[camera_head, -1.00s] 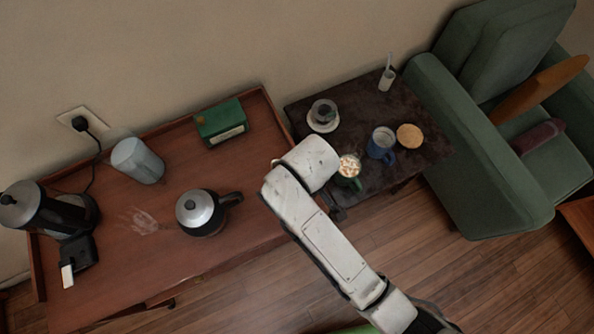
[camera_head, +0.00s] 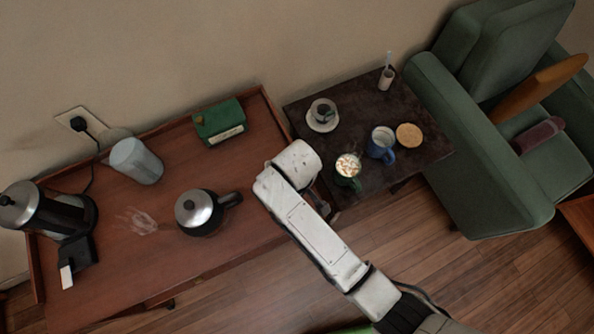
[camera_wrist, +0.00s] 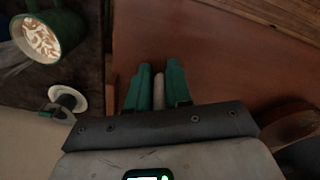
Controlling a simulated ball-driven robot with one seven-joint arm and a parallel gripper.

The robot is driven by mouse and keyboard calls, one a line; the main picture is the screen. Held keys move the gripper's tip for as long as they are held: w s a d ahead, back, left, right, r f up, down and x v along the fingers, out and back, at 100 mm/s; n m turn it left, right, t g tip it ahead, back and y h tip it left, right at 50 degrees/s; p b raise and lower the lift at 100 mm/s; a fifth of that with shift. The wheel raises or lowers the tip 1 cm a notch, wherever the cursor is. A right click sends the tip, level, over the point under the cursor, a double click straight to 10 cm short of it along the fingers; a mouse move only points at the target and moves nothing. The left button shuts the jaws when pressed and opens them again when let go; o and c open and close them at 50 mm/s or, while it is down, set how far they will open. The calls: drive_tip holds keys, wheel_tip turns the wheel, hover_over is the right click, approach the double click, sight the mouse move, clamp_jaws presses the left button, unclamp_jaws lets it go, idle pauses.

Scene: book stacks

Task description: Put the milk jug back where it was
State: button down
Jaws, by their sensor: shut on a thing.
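My gripper (camera_wrist: 158,88) shows in the wrist view, its two teal fingers shut on a narrow pale thing (camera_wrist: 158,93). Only a sliver of it shows; it is likely part of the milk jug. The fingers are over the reddish wooden table (camera_wrist: 225,60), close to its edge by the dark side table. I cannot tell whether the held thing touches the wood. In the head view my white arm hides the gripper and what it holds, and no other clear milk jug shows.
The dark side table (camera_head: 350,110) bears a green mug with topping (camera_head: 348,166), a blue mug (camera_head: 381,145), a cup on a saucer (camera_head: 322,115) and a round coaster (camera_head: 409,135). The wooden table holds a kettle (camera_head: 199,213), a greyish container (camera_head: 136,160) and a green box (camera_head: 220,123).

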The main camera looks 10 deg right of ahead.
drive_tip(key=shift+f, duration=0.1)
drive_tip(key=c, duration=1)
unclamp_jaws()
drive_tip(key=shift+c, duration=0.2)
wheel_tip(320, 180, up, 12)
drive_tip(key=shift+r, duration=0.15)
drive_tip(key=s+d+m, duration=0.4)
drive_tip(key=s+d, duration=0.4)
drive_tip(key=d, duration=0.3)
drive_tip(key=s+d+f+m+t, duration=0.1)
drive_tip(key=s+d+m, duration=0.4)
drive_tip(key=s+d, duration=0.3)
drive_tip(key=d, duration=0.4)
drive_tip(key=shift+f, duration=0.15)
